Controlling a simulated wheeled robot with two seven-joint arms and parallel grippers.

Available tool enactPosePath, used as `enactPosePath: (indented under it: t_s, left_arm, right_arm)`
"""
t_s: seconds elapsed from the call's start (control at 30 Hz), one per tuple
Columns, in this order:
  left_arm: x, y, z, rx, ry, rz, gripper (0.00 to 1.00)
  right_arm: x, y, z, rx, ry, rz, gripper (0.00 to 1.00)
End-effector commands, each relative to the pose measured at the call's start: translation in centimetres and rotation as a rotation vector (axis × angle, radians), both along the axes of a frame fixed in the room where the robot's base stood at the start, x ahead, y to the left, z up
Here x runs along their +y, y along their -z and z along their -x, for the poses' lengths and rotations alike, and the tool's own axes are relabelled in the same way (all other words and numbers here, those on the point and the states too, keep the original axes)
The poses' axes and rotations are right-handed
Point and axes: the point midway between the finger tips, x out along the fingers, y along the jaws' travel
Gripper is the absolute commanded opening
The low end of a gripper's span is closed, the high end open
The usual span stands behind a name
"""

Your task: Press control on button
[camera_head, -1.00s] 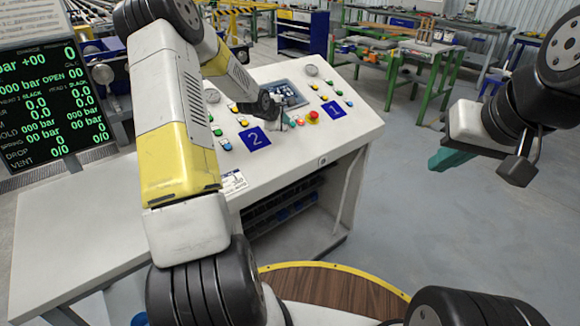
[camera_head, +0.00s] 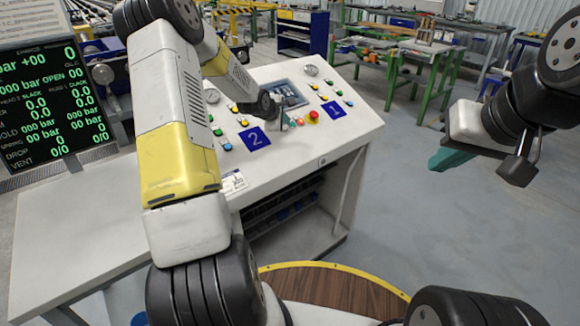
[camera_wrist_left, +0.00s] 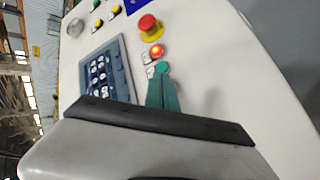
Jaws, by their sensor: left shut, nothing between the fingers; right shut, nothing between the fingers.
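The white control console (camera_head: 340,140) stands in front of me with coloured buttons on its sloped top. In the left wrist view, a round green button (camera_wrist_left: 162,68) sits right at the tips of my left gripper (camera_wrist_left: 163,88). I cannot tell whether the tips touch or press it. A lit red button (camera_wrist_left: 157,51) and a red mushroom button on a yellow base (camera_wrist_left: 150,24) lie beyond it. The button labels are too small to read. My left gripper is shut and empty. My right gripper (camera_head: 447,159) is shut and empty, clear of the console at the right.
A dark keypad panel (camera_wrist_left: 104,75) lies beside the left gripper. Blue plates marked 2 (camera_head: 255,139) and 1 (camera_head: 334,108) are on the console front. A display screen (camera_head: 45,100) stands at the left. Green workbenches (camera_head: 400,62) stand behind. Floor at the right is free.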

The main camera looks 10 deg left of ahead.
Motion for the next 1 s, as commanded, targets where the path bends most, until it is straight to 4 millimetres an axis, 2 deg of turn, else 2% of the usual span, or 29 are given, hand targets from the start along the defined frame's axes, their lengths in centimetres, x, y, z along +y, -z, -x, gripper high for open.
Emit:
enactPosePath:
  t_s: [1.0]
  left_arm:
    - [0.3, 0.81, -0.22, 0.0, 0.0, 0.0, 0.0]
  right_arm:
    - [0.0, 0.0, 0.0, 0.0, 0.0, 0.0, 0.0]
